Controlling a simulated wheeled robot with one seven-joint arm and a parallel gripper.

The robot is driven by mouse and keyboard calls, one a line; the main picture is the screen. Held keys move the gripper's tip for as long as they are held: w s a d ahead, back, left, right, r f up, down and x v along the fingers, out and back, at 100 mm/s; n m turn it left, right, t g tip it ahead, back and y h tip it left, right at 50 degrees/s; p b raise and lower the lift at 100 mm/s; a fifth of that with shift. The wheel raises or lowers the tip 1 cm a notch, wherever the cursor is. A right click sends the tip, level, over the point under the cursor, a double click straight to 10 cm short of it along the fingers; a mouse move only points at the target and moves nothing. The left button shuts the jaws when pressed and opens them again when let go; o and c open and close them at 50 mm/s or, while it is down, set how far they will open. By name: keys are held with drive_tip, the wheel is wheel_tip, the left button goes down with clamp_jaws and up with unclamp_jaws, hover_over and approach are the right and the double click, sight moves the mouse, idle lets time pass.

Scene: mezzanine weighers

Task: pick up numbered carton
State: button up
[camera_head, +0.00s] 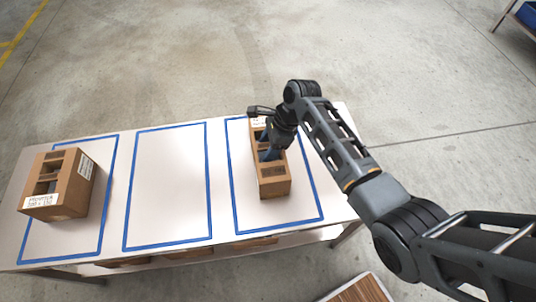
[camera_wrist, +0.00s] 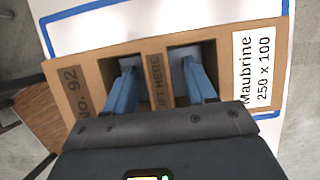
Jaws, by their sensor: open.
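The numbered carton (camera_head: 273,180) is a brown box marked "No. 92", standing in the right blue-outlined area of the table. In the wrist view the carton (camera_wrist: 95,72) shows two square openings with a "LIFT HERE" strip between them and a white label reading "Maubrine 250 x 100". My gripper (camera_head: 268,153) is over the carton's top. In the wrist view my gripper (camera_wrist: 160,85) is open, with one blue finger at each opening, on either side of the strip. The fingertips reach into the openings; I cannot tell how deep. No contact with the strip shows.
The white table (camera_head: 225,180) has three blue-outlined areas; the middle one is empty. Another brown carton (camera_head: 75,192) with a label stands in the left one. A brown slatted thing (camera_head: 362,290) is on the floor in front. A shelf with a blue bin (camera_head: 527,14) is at top right.

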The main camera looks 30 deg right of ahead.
drive_tip(key=shift+c, duration=0.4)
clamp_jaws()
idle(0.9)
